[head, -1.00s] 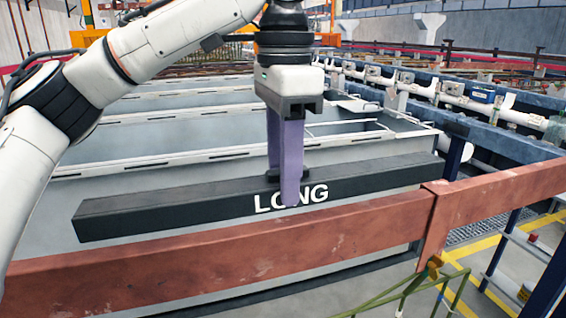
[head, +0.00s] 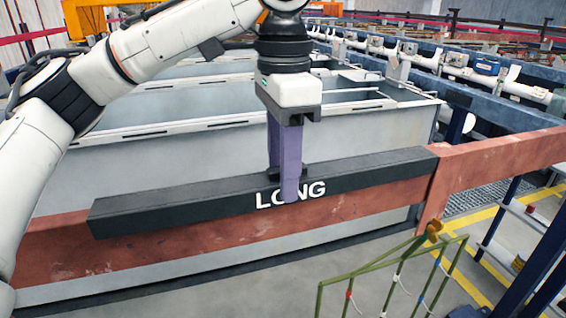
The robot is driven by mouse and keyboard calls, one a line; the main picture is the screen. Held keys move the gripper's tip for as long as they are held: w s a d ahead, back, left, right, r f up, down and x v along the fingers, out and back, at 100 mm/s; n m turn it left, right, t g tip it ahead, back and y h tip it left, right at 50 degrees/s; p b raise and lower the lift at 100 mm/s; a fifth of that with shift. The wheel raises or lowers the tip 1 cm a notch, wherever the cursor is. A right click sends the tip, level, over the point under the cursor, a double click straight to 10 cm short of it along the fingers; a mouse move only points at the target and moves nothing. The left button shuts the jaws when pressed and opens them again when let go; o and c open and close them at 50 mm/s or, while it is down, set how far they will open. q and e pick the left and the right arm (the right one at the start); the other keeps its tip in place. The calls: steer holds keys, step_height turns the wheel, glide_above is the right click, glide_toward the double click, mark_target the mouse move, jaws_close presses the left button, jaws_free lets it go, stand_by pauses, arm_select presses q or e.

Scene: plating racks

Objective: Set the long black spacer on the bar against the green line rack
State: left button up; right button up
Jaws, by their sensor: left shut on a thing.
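The long black spacer (head: 200,204) has white letters reading LONG on its front face. My left gripper (head: 284,188) has purple fingers and is shut on the spacer near its middle. The spacer lies lengthwise along the reddish-brown bar (head: 90,247) and covers much of the bar's upper part; I cannot tell whether it touches the bar. A green wire rack (head: 390,262) shows at the lower right, below and in front of the bar; I cannot tell whether it is the green line rack. My right gripper is not in view.
Grey tanks (head: 180,150) with pale rims stand behind the bar. A dark post (head: 459,118) rises near the spacer's right end. A blue stand (head: 520,245) and yellow floor lines are at the right.

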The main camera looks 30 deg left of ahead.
arm_select(q)
steer(key=o, duration=1.3)
steer(key=shift+c, duration=0.2)
step_height(320, 180, up, 9)
steer(key=p, duration=0.2)
steer(key=shift+p, duration=0.4)
steer(key=shift+r, duration=0.65)
